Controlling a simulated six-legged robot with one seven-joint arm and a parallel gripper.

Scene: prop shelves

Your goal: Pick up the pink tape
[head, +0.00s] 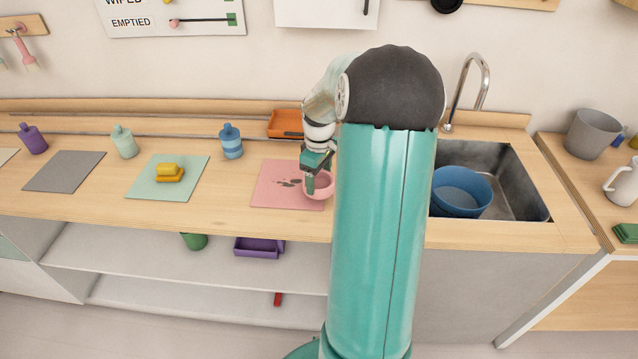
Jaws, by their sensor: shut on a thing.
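A pink rounded thing (325,191), the likeliest match for the pink tape, is at the right edge of the pink mat (268,184) on the wooden counter. From here I cannot tell whether it is a ring or a small bowl. My gripper (311,188) points down and is shut on its near left rim. My teal arm hides the area just to the right. I cannot tell whether the pink thing touches the mat or is lifted.
An orange tray (285,123) and a blue bottle (231,141) stand behind. A green mat (144,186) with yellow blocks (169,172) lies left. A sink (515,190) with a blue bowl (461,191) is right. A purple tray (258,247) is on the shelf below.

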